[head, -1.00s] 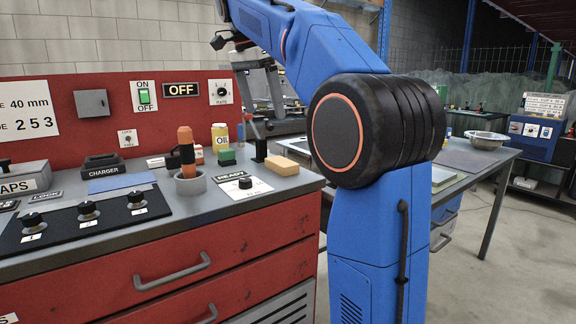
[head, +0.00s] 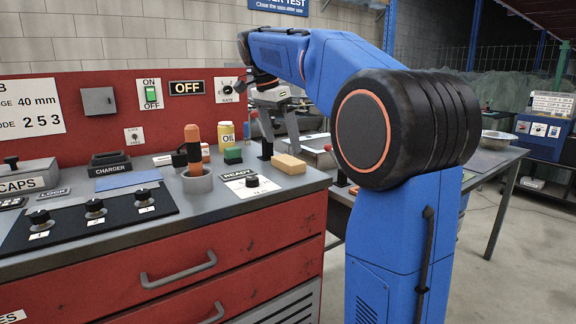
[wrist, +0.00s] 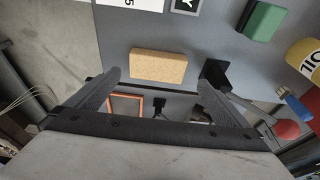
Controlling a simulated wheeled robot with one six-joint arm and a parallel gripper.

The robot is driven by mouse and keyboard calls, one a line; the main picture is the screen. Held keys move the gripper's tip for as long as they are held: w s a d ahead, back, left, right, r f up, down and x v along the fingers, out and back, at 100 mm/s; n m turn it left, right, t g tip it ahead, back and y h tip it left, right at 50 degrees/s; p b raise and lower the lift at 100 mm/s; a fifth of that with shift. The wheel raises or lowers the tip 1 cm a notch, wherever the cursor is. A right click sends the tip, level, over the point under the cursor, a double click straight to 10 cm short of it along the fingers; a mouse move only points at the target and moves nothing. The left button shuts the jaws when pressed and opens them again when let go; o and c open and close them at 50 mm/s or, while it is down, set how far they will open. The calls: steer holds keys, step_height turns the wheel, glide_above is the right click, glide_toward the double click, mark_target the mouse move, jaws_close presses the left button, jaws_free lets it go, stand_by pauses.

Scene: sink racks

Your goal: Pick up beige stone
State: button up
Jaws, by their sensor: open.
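The beige stone (head: 289,164) is a small block lying flat on the grey worktop near its right end. In the wrist view the beige stone (wrist: 158,64) lies ahead of and between the two finger tips, with bare space to each side. My gripper (head: 283,138) is open and empty, above and behind the stone in the head view. In the wrist view my gripper (wrist: 158,78) shows both fingers spread wider than the stone's long side. I see no contact with the stone.
A green block (head: 233,155), a yellow oil can (head: 226,135) and an orange-handled tool in a grey cup (head: 197,182) stand left of the stone.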

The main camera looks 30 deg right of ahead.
mark_target(288, 159)
steer(key=shift+s+x, duration=0.15)
steer(key=shift+x, duration=1.3)
steer(key=shift+s+x, duration=0.15)
steer(key=shift+x, duration=1.3)
steer(key=c, duration=1.3)
steer(key=shift+o, duration=0.2)
steer(key=shift+r, duration=0.1)
